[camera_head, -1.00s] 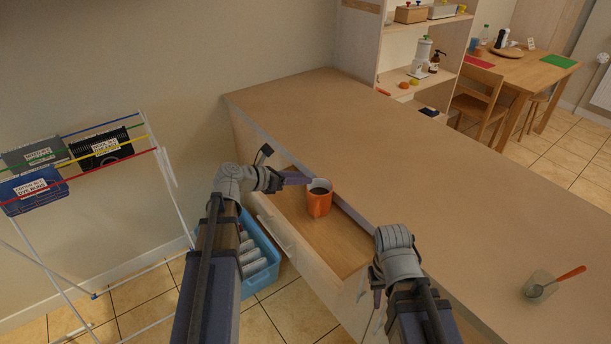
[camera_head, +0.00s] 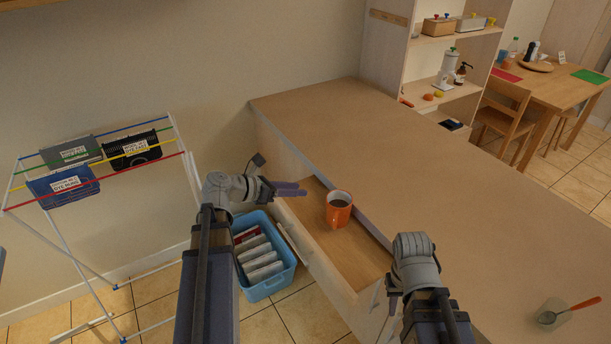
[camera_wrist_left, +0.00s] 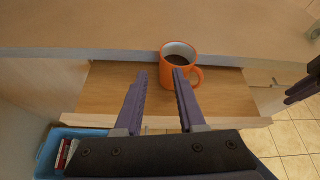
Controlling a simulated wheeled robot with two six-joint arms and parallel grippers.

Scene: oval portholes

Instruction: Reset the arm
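My left gripper (camera_head: 300,190) is open and empty, just left of an orange mug (camera_head: 340,209) with dark contents. The mug stands upright in the open drawer (camera_head: 358,262). In the left wrist view, my left gripper's two fingers (camera_wrist_left: 160,98) are spread apart, with the mug (camera_wrist_left: 179,66) beyond their tips and not between them. The mug's handle points right there.
A blue crate (camera_head: 266,287) of packages stands on the floor below the drawer. A drying rack (camera_head: 183,153) with labelled bins stands at the left.

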